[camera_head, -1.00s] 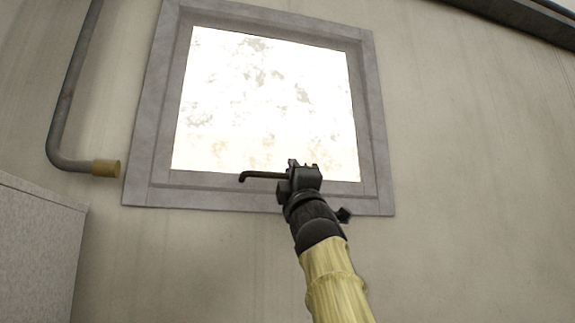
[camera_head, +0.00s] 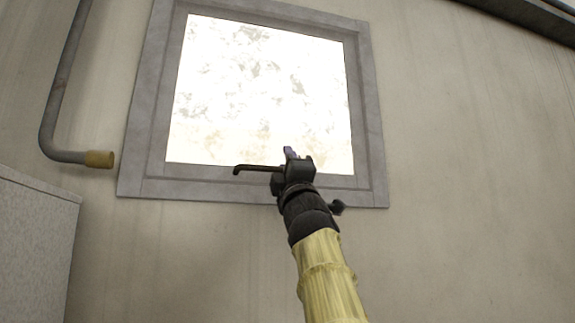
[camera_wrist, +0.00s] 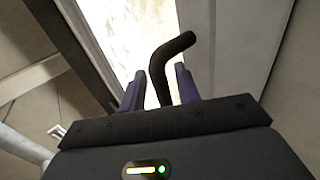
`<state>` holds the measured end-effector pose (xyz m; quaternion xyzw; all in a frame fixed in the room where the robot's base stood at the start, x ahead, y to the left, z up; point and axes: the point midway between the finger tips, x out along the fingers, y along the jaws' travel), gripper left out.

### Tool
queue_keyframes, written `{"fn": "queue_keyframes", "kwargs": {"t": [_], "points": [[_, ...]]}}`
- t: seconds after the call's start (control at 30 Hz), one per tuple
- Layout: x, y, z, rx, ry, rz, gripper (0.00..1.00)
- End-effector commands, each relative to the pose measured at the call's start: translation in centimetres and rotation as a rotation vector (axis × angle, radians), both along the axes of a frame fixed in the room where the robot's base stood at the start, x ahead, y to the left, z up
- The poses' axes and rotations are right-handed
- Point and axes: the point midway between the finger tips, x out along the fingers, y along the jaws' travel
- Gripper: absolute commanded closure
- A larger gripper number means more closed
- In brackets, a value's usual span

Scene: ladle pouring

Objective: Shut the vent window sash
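The vent window sash (camera_head: 300,178) is a grey inner frame around a bright, blotchy pane, set in a wider grey outer frame on the wall. I cannot tell how far it stands ajar. A dark bent handle (camera_head: 255,168) sticks out to the left at its lower edge. My gripper (camera_head: 294,160) is at the sash's lower edge, at the right end of the handle. In the wrist view the handle (camera_wrist: 162,75) rises between my two purple fingers (camera_wrist: 160,88), with narrow gaps on both sides. The handle's base is hidden by my gripper.
A grey pipe with a yellow end (camera_head: 99,159) runs down the wall left of the window. A pale box-like cabinet (camera_head: 35,245) stands at the lower left. A dark beam (camera_head: 530,15) crosses the upper right. The wall right of the window is clear.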

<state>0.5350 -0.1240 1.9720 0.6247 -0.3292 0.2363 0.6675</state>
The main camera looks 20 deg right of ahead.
Motion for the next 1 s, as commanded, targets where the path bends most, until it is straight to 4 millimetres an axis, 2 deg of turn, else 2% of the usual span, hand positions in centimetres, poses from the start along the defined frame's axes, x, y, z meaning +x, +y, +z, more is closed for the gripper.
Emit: {"fn": "queue_keyframes", "kwargs": {"t": [0.27,1.0], "points": [[-1.3,0.2,-2.4,0.002,0.005,0.0,0.66],[-8.0,1.2,-9.3,0.001,-0.001,0.001,0.66]]}}
